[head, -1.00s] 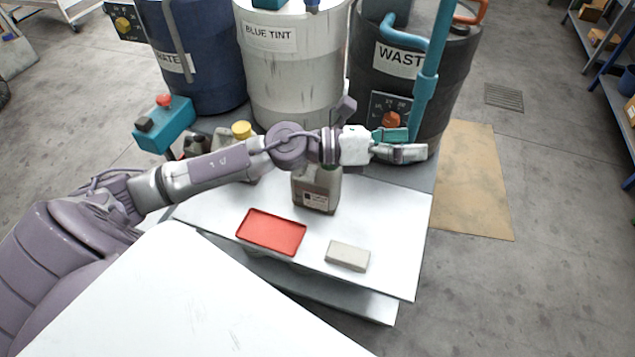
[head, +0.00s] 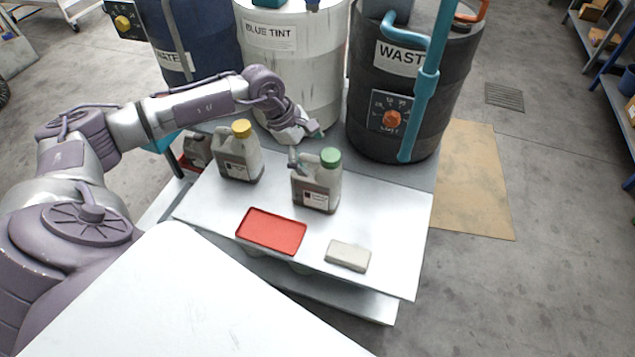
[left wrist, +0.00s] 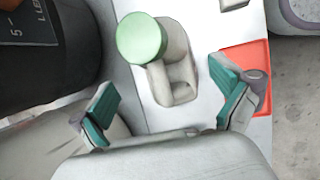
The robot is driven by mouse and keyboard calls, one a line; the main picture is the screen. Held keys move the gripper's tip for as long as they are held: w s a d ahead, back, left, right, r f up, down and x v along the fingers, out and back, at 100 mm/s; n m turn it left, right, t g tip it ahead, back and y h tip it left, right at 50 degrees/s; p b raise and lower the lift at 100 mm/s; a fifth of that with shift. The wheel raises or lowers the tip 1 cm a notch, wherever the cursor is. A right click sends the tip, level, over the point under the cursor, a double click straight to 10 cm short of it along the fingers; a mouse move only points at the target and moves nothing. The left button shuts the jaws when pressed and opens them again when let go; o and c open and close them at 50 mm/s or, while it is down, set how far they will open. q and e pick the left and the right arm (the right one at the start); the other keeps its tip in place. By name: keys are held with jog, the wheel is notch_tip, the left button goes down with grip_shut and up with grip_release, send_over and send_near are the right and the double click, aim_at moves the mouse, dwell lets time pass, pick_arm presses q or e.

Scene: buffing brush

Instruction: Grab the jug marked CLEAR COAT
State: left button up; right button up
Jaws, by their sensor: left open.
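A grey-beige jug with a green cap (head: 318,190) stands upright on the white table. A similar jug with a yellow cap (head: 240,158) stands to its left. Both labels are too small to read, so I cannot tell which says CLEAR COAT. My left gripper (head: 308,145) is open and empty, just behind and above the green-capped jug. In the left wrist view the green-capped jug (left wrist: 176,75) shows beyond and between the two spread teal-padded fingers of the gripper (left wrist: 168,104). My right gripper is not in view.
A red tray (head: 271,231) and a pale block (head: 347,256) lie at the table's front. Another jug (head: 197,149) stands farther left, partly hidden. Large drums marked BLUE TINT (head: 300,75) and WAST (head: 435,105) stand behind. The table's right side (head: 395,220) is clear.

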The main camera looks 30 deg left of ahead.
aim_at(319, 168)
pick_arm(q)
jog(key=x, duration=0.6)
jog(key=shift+s+a+f, duration=0.15)
jog(key=shift+s+f, duration=0.05)
jog(key=shift+s, duration=0.1)
jog(key=shift+w+f, duration=0.1)
jog(key=c, duration=1.7)
jog(key=shift+c, duration=0.2)
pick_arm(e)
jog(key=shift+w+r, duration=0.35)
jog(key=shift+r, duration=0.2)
pick_arm(q)
jog(key=shift+r, duration=0.2)
